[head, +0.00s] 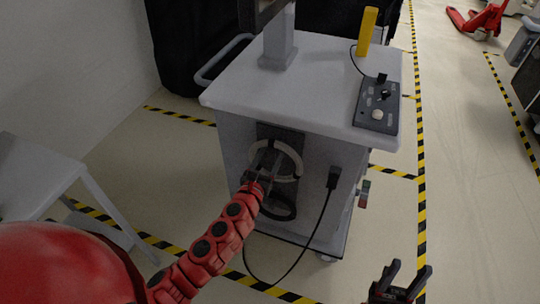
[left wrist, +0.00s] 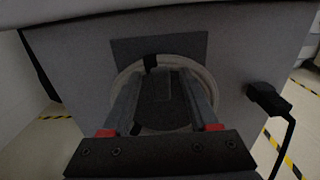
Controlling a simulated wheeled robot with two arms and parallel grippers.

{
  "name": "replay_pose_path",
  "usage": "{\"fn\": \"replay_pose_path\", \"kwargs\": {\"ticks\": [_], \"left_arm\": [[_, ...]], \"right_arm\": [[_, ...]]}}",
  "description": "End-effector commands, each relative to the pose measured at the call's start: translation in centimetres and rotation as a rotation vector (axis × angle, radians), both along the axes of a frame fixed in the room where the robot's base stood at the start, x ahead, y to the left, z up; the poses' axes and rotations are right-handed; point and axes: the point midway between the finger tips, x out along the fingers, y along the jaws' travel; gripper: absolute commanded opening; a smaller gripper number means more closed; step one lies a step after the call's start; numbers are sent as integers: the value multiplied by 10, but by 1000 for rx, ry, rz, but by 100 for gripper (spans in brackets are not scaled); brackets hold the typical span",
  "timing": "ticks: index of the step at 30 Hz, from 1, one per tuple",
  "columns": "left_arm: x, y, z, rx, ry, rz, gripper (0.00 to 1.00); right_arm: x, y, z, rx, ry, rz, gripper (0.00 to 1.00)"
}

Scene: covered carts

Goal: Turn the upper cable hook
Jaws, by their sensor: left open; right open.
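The upper cable hook (left wrist: 150,63) shows in the left wrist view as a small black piece crossing the top of a pale coiled cable (left wrist: 205,76). The coil (head: 291,158) hangs on a dark plate (head: 280,133) on the cart's front. My left gripper (head: 268,176) is in front of the coil. In the left wrist view its two fingers (left wrist: 160,82) are apart, pointing at the coil, with the hook between and just beyond their tips. I cannot tell whether they touch the cable. My right gripper (head: 402,280) is open and empty, low at the right, away from the cart.
The cart (head: 250,98) carries a control box (head: 377,105) and a yellow upright piece (head: 367,31). A black plug (head: 334,177) with a hanging cable is right of the coil. A grey table (head: 40,168) stands at left.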

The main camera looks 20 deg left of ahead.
Motion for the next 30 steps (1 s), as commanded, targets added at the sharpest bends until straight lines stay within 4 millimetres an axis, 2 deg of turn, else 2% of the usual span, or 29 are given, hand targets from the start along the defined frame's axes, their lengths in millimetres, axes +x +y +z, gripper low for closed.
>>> {"fn": "replay_pose_path", "kwargs": {"ticks": [10, 20, 30], "left_arm": [[4, 0, 0, 0, 0, -1, 60], [4, 0, 0, 0, -1, -1, 1], [4, 0, 0, -11, -1, -1, 0]], "right_arm": [[0, 0, 0, 0, 0, 0, 50], [0, 0, 0, 0, 0, 0, 50], [0, 0, 0, 0, 0, 0, 50]]}}
